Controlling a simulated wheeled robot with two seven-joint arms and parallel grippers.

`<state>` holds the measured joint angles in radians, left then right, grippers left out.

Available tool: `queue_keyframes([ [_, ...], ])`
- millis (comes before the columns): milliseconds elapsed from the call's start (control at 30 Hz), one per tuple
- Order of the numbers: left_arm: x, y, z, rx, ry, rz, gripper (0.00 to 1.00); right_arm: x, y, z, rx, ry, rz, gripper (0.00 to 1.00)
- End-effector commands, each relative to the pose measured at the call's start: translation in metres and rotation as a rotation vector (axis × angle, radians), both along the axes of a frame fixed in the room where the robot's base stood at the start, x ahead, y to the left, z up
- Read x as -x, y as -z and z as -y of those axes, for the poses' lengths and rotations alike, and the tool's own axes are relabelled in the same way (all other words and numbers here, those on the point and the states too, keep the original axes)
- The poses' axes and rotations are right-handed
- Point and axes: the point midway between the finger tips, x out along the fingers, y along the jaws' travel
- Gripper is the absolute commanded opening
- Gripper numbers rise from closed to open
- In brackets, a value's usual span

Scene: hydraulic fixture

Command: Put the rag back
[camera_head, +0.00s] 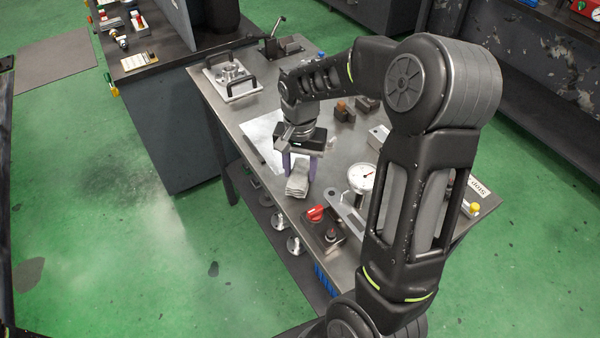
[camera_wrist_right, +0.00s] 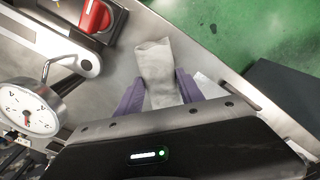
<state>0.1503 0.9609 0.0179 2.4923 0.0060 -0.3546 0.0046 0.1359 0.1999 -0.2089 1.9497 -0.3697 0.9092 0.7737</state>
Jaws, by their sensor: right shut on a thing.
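The rag (camera_head: 297,186) is a folded light grey cloth near the front left edge of the metal table (camera_head: 240,110). My right gripper (camera_head: 299,171) has purple fingers, one on each side of the rag, and is shut on it. In the right wrist view the rag (camera_wrist_right: 156,65) sticks out between the fingers (camera_wrist_right: 160,92), over or on the bare table top; I cannot tell whether it touches the table. My left gripper is not in view.
A dial gauge (camera_head: 360,178) and a box with a red knob (camera_head: 316,213) stand close by on the near side. A white sheet (camera_head: 262,133) lies to the left. A plate with black handles (camera_head: 231,78) is farther back. Brown blocks (camera_head: 344,111) sit behind the gripper.

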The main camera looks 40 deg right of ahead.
Motion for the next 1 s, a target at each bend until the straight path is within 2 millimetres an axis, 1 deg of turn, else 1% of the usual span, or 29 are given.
queue_keyframes([
  [33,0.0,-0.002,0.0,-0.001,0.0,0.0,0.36,0.001,0.007,0.0,0.0,0.0,-0.004,0.0],
  [133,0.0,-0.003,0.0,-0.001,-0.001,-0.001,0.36,0.001,0.017,0.0,0.0,0.0,-0.002,0.0],
  [400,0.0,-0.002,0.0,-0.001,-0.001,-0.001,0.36,0.0,0.019,0.0,0.0,0.0,0.001,0.0],
  [533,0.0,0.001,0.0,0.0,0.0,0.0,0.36,0.0,0.024,0.0,0.0,0.0,0.001,0.0],
  [567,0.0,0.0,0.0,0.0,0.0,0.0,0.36,0.0,0.023,0.0,0.0,0.0,0.001,0.46],
  [800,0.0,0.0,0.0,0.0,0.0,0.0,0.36,0.0,0.022,0.0,-0.001,0.0,0.001,0.66],
  [1000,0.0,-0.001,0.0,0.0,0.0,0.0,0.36,0.0,0.022,0.0,-0.001,0.0,0.001,0.66],
])
